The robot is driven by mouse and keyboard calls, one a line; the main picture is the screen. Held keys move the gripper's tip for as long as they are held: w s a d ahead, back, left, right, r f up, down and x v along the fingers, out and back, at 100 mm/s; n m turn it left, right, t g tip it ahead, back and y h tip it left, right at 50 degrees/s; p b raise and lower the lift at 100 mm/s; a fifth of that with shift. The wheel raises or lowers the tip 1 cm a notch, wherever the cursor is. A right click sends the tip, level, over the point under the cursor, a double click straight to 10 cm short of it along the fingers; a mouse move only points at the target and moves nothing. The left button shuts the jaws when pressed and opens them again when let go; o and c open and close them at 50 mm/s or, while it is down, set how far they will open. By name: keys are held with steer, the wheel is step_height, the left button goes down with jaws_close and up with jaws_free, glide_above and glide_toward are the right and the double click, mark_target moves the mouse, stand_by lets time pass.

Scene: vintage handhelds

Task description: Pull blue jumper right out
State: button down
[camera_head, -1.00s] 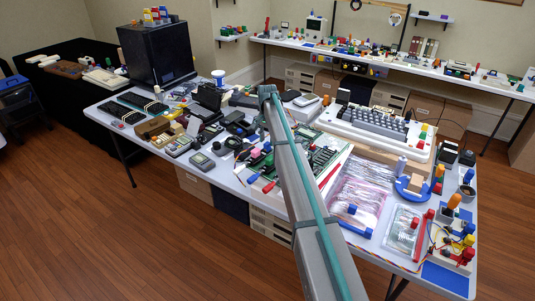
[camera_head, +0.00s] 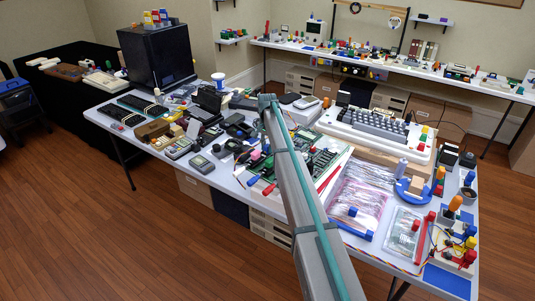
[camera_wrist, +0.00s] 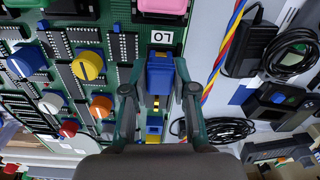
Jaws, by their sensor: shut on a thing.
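In the wrist view a blue jumper (camera_wrist: 160,72) stands between the fingertips of my gripper (camera_wrist: 160,90), which is shut on it. The jumper is beside a small white label (camera_wrist: 162,37) that reads upside down. Yellow pins show just below the jumper, and another blue piece (camera_wrist: 154,129) sits lower down in line with them. The green circuit board (camera_wrist: 25,108) lies under the gripper. I cannot tell whether the held jumper is still on its pins. In the head view my arm hides the gripper and the jumper.
Blue, yellow, white, orange and red knobs crowd the board left of the gripper, near a pink block (camera_wrist: 162,8). A twisted cable (camera_wrist: 222,60) and coiled black leads (camera_wrist: 290,55) lie to the right. A keyboard (camera_head: 375,127) stands behind the board on the table.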

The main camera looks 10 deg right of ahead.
mark_target(267, 145)
steer(key=c, duration=1.5)
jaws_free()
jaws_close()
steer(key=shift+r+p, duration=0.45)
steer(key=shift+r, duration=0.55)
steer(key=shift+r+p, duration=0.8)
steer(key=shift+r, duration=1.1)
